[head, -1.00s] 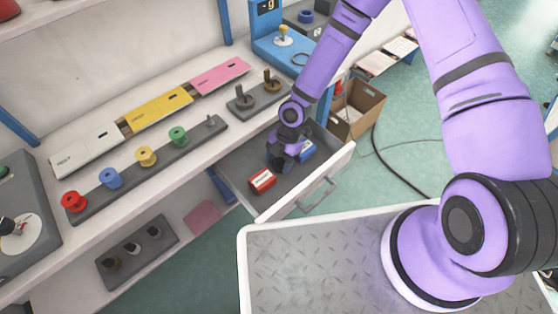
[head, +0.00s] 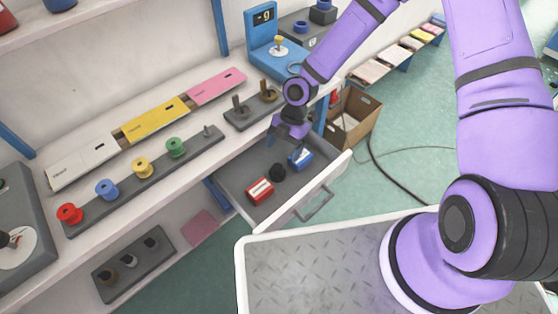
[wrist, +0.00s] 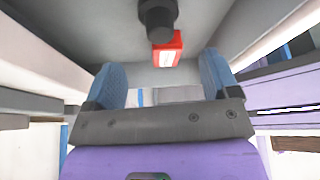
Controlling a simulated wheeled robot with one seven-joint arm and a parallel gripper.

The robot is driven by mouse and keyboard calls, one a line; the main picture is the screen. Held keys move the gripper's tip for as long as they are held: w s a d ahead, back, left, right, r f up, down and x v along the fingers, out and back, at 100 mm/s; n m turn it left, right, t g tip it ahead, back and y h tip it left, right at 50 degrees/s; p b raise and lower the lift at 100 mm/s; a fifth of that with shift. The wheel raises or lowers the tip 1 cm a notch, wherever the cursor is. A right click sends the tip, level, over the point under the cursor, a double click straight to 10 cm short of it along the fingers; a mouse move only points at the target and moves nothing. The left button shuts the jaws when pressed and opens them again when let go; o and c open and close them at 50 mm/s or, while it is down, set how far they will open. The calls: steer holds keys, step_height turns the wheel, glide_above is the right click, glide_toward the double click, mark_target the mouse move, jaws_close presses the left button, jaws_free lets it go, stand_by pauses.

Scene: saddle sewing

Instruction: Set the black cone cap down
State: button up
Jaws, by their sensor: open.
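The black cone cap (head: 277,173) rests on the floor of the open drawer (head: 237,181), between a red box (head: 260,191) and a blue box (head: 301,158). In the wrist view the cap (wrist: 158,18) shows dark at the top edge, beyond the fingertips. My gripper (head: 285,141) is above the back part of the drawer, apart from the cap. In the wrist view its two blue fingers (wrist: 162,75) stand wide apart with nothing between them.
The red box also shows in the wrist view (wrist: 168,48), close to the cap. The drawer's front wall and handle (head: 316,203) face the robot. A bench with a spool rack (head: 145,180) and a two-post block (head: 254,106) lies behind. A cardboard box (head: 352,118) stands at the right.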

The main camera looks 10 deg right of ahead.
steer(key=d+r+m+t+h, duration=0.25)
steer(key=d+r+m, duration=0.45)
steer(key=r, duration=0.6)
steer(key=d+r+m+t+h, duration=0.1)
steer(key=d+r+m+h, duration=0.3)
steer(key=d+r, duration=0.75)
steer(key=s+d+r+m+t+y, duration=0.2)
steer(key=s+r+m+t, duration=0.3)
steer(key=s+r+m, duration=1.1)
steer(key=shift+s+d+r+y, duration=0.5)
steer(key=shift+s+r, duration=0.95)
steer(key=shift+r, duration=1.1)
steer(key=shift+a, duration=0.1)
